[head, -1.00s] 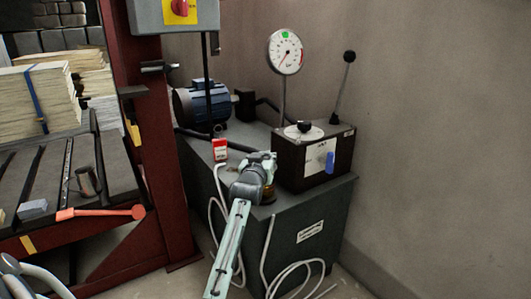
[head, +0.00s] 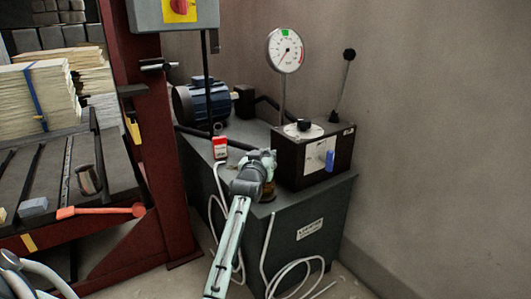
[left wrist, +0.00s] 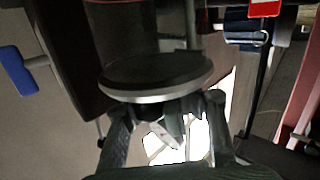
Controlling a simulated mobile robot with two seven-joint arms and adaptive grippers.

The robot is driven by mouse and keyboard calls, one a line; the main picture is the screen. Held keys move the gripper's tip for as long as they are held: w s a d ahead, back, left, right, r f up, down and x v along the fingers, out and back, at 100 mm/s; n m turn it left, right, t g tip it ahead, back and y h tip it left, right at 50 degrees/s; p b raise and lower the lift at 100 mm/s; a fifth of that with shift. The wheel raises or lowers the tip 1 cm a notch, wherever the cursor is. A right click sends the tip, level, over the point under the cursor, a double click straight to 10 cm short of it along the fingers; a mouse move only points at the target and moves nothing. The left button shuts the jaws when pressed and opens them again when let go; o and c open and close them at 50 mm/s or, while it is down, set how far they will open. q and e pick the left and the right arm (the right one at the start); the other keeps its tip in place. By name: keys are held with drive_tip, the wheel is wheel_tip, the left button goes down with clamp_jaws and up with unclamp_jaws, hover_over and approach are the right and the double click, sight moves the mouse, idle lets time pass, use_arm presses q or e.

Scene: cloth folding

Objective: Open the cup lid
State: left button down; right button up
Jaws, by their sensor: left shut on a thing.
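The cup (head: 268,191) is a small amber-brown vessel near the front edge of the dark cabinet top, partly hidden behind my left gripper (head: 262,160). In the left wrist view the lid (left wrist: 155,74) is a dark round disc with a silver rim. The cup's dark, brownish body (left wrist: 125,30) shows beyond it. My left gripper's fingers (left wrist: 165,120) are shut on the lid at its near side. I cannot tell whether the lid is seated on the cup or apart from it. My right gripper is not in view.
A black control box (head: 300,160) with a blue handle (head: 329,159) stands close right of the gripper. A red-and-white device (head: 220,148) is to its left, and a blue motor (head: 205,103) lies behind. A gauge (head: 285,50) rises at the back. White cables hang down the cabinet front.

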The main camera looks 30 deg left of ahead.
use_arm(q)
drive_tip(key=shift+w+d+r, duration=0.2)
drive_tip(key=shift+d+r, duration=0.2)
drive_tip(key=shift+d, duration=0.1)
drive_tip(key=c, duration=1.5)
unclamp_jaws()
drive_tip(key=shift+d, duration=0.1)
drive_tip(key=shift+f, duration=0.15)
drive_tip(key=shift+p+v, duration=1.2)
drive_tip(key=shift+v, duration=0.35)
drive_tip(key=p+v, duration=0.1)
drive_tip(key=v, duration=0.1)
drive_tip(key=p+v, duration=0.1)
drive_tip(key=v, duration=0.1)
drive_tip(key=p+v, duration=0.1)
drive_tip(key=shift+s+f, duration=0.25)
drive_tip(key=shift+s, duration=0.25)
